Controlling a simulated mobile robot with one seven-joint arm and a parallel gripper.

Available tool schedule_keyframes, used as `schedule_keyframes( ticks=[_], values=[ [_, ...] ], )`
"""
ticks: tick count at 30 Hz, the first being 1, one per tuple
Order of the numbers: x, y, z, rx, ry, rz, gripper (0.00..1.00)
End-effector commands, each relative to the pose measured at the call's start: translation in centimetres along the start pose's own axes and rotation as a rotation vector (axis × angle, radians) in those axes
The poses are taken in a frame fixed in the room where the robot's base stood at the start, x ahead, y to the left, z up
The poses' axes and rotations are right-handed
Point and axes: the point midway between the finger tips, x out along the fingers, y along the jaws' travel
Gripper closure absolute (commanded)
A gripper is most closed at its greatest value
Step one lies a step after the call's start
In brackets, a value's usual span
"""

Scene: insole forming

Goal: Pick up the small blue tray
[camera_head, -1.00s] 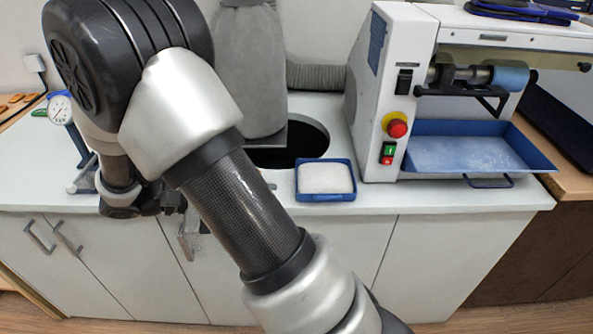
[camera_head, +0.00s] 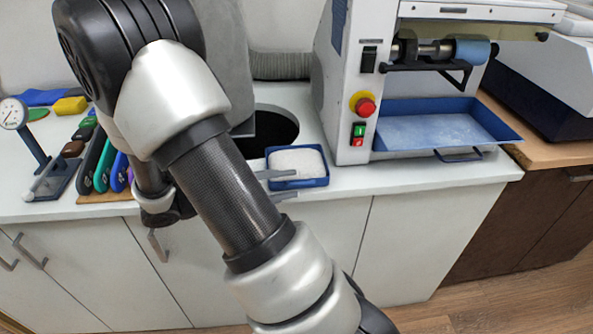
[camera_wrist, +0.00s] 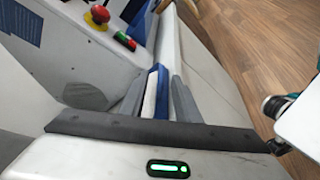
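The small blue tray (camera_head: 307,184) holds a white filling and sits at the front edge of the white counter, left of the machine. My gripper (camera_head: 279,184) is at the tray's left front. Its two grey fingers are apart, one reaching over the left part of the tray and the other in front of its front wall. In the wrist view the blue wall of the tray (camera_wrist: 162,92) and a strip of white show between the open fingers (camera_wrist: 157,101). Whether a finger touches the tray, I cannot tell.
A white machine (camera_head: 336,90) with a red button and a larger blue tray (camera_head: 440,128) stands right of the small tray. Behind is a round dark hole (camera_head: 279,125). A dial gauge (camera_head: 13,114) and coloured-handled tools (camera_head: 97,160) are at left.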

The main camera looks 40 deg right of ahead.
Motion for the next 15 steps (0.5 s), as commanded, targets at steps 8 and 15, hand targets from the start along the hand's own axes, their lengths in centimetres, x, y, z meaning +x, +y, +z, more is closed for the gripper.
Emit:
schedule_keyframes(
  ticks=[8,15],
  values=[
    [4.0,-0.5,0.2,0.000,-0.003,-0.002,0.71],
    [5.0,-0.4,0.2,0.000,-0.001,0.000,0.71]
  ],
)
